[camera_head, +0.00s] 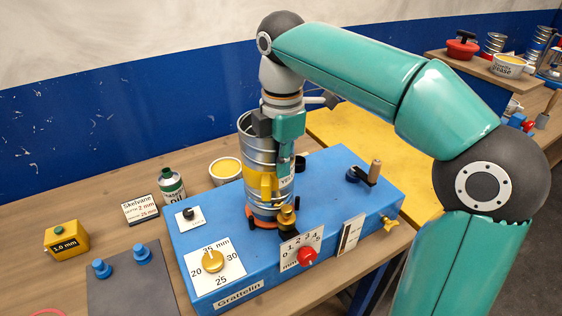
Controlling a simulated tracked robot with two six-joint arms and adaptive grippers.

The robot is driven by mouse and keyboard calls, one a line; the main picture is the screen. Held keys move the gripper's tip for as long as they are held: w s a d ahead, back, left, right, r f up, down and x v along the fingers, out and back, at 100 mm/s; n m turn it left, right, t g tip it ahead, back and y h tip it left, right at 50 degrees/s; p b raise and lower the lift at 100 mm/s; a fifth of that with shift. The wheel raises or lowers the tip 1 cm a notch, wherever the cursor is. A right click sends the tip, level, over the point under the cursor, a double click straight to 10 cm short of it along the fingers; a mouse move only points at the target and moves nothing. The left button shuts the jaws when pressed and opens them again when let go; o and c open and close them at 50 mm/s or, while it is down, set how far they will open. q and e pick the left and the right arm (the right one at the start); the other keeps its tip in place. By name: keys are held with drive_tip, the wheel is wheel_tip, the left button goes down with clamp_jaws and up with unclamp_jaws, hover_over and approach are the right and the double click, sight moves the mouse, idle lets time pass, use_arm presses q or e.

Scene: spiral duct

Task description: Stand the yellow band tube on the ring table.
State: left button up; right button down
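The yellow band tube (259,155) is a shiny ribbed metal duct with a yellow band (262,185) and a white tag on its lower part. It stands upright, with its foot at the orange-red ring table (250,221) on the blue machine. Whether its foot sits fully on the ring cannot be told. My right gripper (284,158) reaches down from above at the tube's near right side and overlaps it in the picture. Its fingertips are partly hidden against the tube, so I cannot tell whether they are closed on it. My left gripper is not in view.
The blue machine (200,245) carries a yellow dial (213,261), a red knob (307,256), a brass knob (287,216) and a crank handle (374,172). A green oil bottle (172,187) and a yellow-filled bowl (226,169) stand behind it. A yellow block (66,243) lies left.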

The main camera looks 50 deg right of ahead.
drive_tip(key=shift+f+b, duration=1.15)
drive_tip(key=shift+f, duration=0.45)
drive_tip(key=c, duration=1.2)
unclamp_jaws()
drive_tip(key=shift+c, duration=0.2)
drive_tip(key=shift+r, duration=0.1)
wheel_tip(320, 180, up, 7)
drive_tip(key=shift+r, duration=0.15)
